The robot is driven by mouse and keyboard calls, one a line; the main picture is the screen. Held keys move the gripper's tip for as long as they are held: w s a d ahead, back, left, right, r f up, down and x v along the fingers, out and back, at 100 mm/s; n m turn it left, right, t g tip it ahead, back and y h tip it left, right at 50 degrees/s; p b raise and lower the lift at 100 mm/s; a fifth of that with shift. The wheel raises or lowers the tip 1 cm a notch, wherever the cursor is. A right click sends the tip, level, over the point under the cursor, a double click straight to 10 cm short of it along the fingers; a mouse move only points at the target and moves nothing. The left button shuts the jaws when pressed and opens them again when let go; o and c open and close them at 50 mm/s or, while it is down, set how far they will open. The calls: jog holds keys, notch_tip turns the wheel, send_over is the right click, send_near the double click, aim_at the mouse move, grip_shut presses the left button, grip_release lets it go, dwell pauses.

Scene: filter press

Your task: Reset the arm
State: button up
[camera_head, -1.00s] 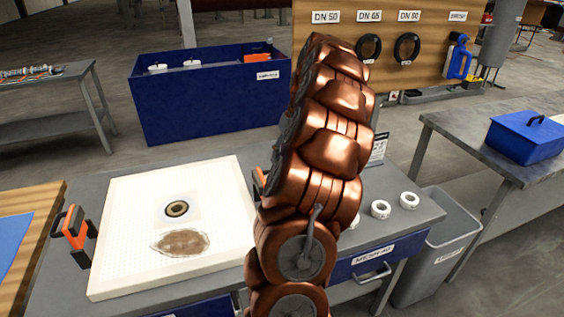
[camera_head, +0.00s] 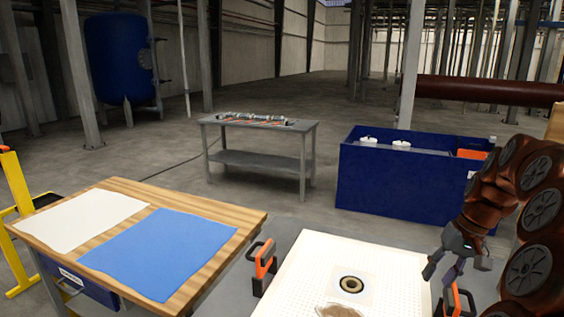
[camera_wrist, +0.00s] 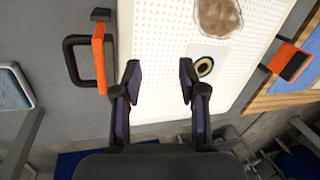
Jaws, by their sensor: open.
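My gripper (camera_head: 455,265) is in the right of the head view, at the end of my copper-coloured arm. It is open and empty, above the right edge of the white perforated filter plate (camera_head: 297,290). In the wrist view my gripper (camera_wrist: 159,82) has its two fingers apart, with the plate's edge and the grey bench beneath. The plate (camera_wrist: 150,50) carries a brown stain (camera_wrist: 218,16) and a round dark-ringed hole (camera_wrist: 204,67). An orange and black handle (camera_wrist: 98,58) is left of the fingers, apart from them.
A wooden table (camera_head: 150,285) with white and blue cloths (camera_head: 155,252) stands at the left. A blue bin (camera_head: 380,185) and a grey bench (camera_head: 255,165) stand behind. Another orange handle (camera_head: 262,265) is at the plate's left. Open floor lies between.

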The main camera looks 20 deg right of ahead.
jog(key=s+a+r+n+g, duration=0.1)
jog(key=s+a+n, duration=0.1)
jog(key=a, duration=0.9)
jog(key=s+a+r+n+g, duration=0.1)
jog(key=s+a, duration=0.1)
jog(key=a, duration=0.8)
jog(key=s+a+f+h, duration=0.1)
jog(key=s+a, duration=0.2)
jog(key=s, duration=0.2)
jog(key=s+a+f+n+h+p, duration=0.1)
jog(key=s+a+f, duration=0.1)
jog(key=s, duration=0.4)
jog(key=s+a+f+n+g+h, duration=0.1)
jog(key=s+a+f, duration=0.1)
jog(key=s+a, duration=0.2)
jog(key=shift+s+a+f, duration=0.25)
jog(key=shift+s+a, duration=0.05)
jog(key=shift+s, duration=0.5)
